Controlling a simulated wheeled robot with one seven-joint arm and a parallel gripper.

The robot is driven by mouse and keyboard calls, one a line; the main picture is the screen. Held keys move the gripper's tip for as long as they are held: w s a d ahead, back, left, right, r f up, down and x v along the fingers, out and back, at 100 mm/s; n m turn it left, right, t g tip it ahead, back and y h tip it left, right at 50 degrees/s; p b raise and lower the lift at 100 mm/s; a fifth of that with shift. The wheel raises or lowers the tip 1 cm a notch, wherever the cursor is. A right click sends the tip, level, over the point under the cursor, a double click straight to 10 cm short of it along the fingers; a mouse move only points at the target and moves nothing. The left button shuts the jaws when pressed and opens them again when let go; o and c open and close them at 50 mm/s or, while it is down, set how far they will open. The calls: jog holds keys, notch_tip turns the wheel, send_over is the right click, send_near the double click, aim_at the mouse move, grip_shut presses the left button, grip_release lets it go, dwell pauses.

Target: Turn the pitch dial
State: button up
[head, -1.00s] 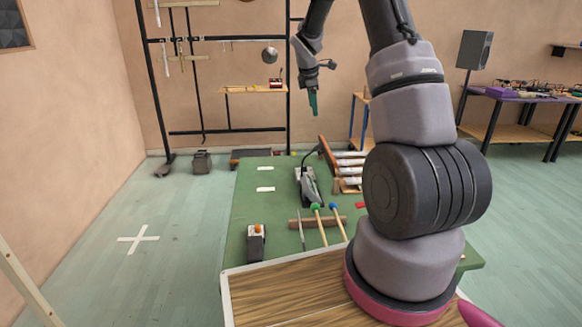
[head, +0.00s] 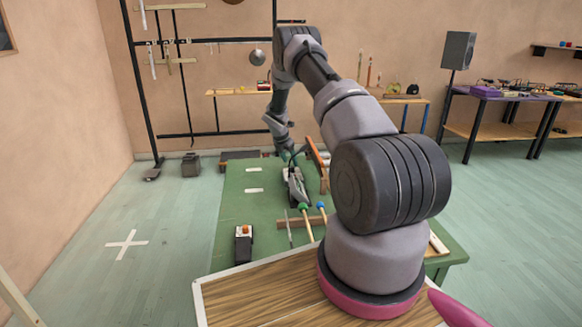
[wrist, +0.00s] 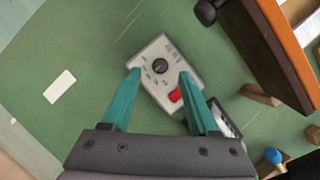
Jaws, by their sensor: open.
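The pitch dial (wrist: 160,65) is a round black knob on a light grey panel (wrist: 150,84) with dark markings. In the wrist view it lies beyond and between my two teal fingertips, and a red part (wrist: 175,96) sits near it. My gripper (wrist: 155,78) is open and empty, with the fingers to either side of the panel. I cannot tell how far above the panel the fingertips are. In the head view my gripper (head: 290,156) is over the far part of the green table, at the far end of the grey device (head: 295,186). The dial is hidden there.
The green table (head: 232,212) holds mallets (head: 304,222), a wooden bar (head: 318,219) and a small box with an orange button (head: 243,243). An orange-brown wooden frame (wrist: 283,45) stands close on the right. White marks lie on the clear left side.

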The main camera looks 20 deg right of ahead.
aim_at(292, 168)
jog(key=shift+x, duration=1.9)
jog(key=shift+d, duration=0.1)
grip_shut()
jog(key=shift+m, duration=0.3)
jog(key=m+g, duration=0.1)
jog(key=m, duration=0.1)
jog(key=m+g, duration=0.1)
jog(key=m, duration=0.2)
jog(key=shift+w+h, duration=0.2)
jog(key=shift+h, duration=0.1)
jog(key=m+g, duration=0.2)
jog(key=m, duration=0.4)
jog(key=shift+w, duration=0.1)
jog(key=shift+m+g, duration=0.3)
